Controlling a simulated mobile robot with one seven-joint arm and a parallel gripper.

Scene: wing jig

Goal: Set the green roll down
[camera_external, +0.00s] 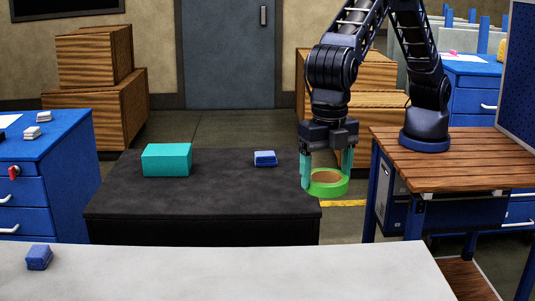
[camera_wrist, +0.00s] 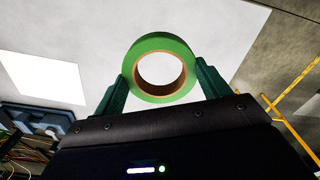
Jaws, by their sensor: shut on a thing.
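The green roll (camera_external: 328,190) is a ring of green tape with a brown inner core. My gripper (camera_external: 327,181) points down and is shut on it, one teal finger on each side. The roll lies flat between the fingertips and shows just right of the dark table's edge, apparently in the air; its exact height is unclear. In the wrist view, the roll (camera_wrist: 150,43) sits between the two fingers (camera_wrist: 161,72), and a pale area shows through its hole.
The dark table (camera_external: 240,200) carries a teal box (camera_external: 167,160) and a small blue block (camera_external: 265,158). A pale worktop (camera_external: 250,275) in front holds another blue block (camera_external: 39,257). A wooden bench (camera_external: 470,165) stands at right. The dark table's front is clear.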

